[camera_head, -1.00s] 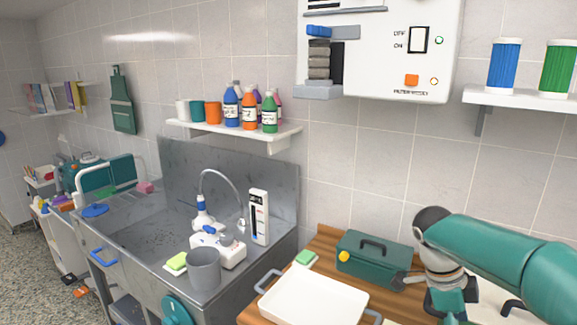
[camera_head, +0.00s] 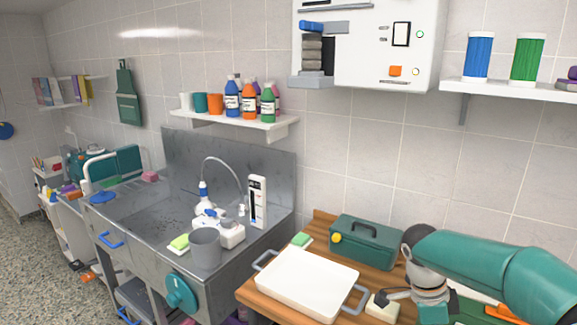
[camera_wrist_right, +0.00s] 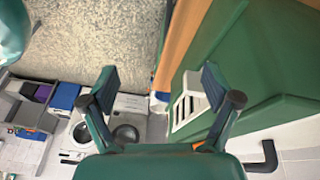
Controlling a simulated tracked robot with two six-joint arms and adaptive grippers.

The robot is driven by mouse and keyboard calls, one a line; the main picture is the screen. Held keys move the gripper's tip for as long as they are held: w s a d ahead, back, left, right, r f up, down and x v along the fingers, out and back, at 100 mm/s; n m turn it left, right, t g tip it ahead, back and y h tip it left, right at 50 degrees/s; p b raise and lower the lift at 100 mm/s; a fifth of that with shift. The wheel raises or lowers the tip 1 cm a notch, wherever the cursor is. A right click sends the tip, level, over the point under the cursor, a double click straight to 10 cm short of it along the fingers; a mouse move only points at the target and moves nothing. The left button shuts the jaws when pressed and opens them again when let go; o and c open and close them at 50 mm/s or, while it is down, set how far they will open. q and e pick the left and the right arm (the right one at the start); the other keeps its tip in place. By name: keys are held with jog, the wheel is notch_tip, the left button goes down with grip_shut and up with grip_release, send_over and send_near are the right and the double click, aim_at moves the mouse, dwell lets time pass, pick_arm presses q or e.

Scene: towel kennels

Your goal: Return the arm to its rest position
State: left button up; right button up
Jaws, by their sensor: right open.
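My right arm (camera_head: 500,268), with teal links, reaches in from the right in the head view, over the right end of the wooden counter. Its gripper is low at the picture's bottom right and only partly visible there, close to a small white block (camera_head: 382,308); whether they touch I cannot tell. In the right wrist view my right gripper (camera_wrist_right: 160,86) has its two dark green fingers spread wide, with nothing held between them. My left gripper is not in view.
A white tray (camera_head: 305,282) and a green toolbox (camera_head: 366,242) lie on the wooden counter (camera_head: 250,292), left of my right arm. A metal sink (camera_head: 140,232) with a grey cup (camera_head: 205,250) stands farther left. A wall shelf (camera_head: 520,92) holds blue and green spools.

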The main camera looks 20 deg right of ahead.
jog(key=a+f+n+t+y+b, duration=0.1)
jog(key=a+f+n+y+b, duration=0.1)
jog(key=a+f+n, duration=0.5)
jog(key=a+f+n+y+b, duration=0.15)
jog(key=a+f, duration=0.35)
jog(key=f, duration=0.6)
jog(key=a+f+n+t+y+b, duration=0.1)
jog(key=a+f+n, duration=0.4)
jog(key=f, duration=0.4)
jog(key=s+a+f+n+t+y+b, duration=0.1)
jog(key=s+a+f+n+b, duration=0.3)
jog(key=s+a+f+n, duration=0.5)
notch_tip(320, 180, down, 5)
jog(key=s+a+y, duration=0.1)
jog(key=a, duration=0.1)
jog(key=shift+s+a+r+t, duration=0.15)
jog(key=shift+s+a+t, duration=0.15)
jog(key=shift+a, duration=0.1)
